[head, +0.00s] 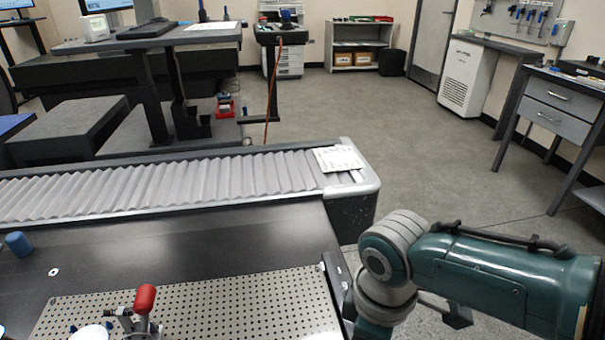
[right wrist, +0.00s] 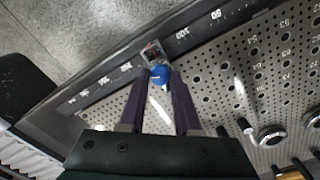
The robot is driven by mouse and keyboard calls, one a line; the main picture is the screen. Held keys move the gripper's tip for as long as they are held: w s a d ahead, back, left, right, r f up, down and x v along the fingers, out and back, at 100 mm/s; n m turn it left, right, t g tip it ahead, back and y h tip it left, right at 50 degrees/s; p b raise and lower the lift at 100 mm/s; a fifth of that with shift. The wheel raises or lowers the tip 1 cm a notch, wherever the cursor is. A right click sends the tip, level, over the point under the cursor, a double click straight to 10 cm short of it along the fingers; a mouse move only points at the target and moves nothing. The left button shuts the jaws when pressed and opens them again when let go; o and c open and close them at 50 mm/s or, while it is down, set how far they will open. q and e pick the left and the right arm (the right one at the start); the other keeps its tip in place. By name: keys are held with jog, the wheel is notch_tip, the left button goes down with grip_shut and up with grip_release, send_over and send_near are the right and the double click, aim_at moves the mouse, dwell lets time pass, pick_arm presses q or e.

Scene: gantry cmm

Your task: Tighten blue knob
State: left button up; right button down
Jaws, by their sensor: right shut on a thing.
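The blue knob (right wrist: 160,74) sits on a small metal fitting (right wrist: 152,54) by the numbered edge of the perforated plate in the right wrist view. My right gripper (right wrist: 163,80) has its two long dark fingers on either side of the knob, shut on it at the fingertips. In the head view my right arm comes in from the right, and its gripper and the knob are hidden. My left gripper is not in view.
The perforated plate (head: 215,305) lies on a dark table (head: 180,245). A red-handled clamp (head: 145,299) stands on the plate. A blue cylinder (head: 18,244) stands at far left. A grey bellows cover (head: 150,185) runs behind, with a paper sheet (head: 338,158) at its right end.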

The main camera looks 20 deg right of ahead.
jog(key=c, duration=0.6)
grip_release()
notch_tip(320, 180, up, 10)
jog(key=p, duration=0.4)
jog(key=shift+p, duration=0.4)
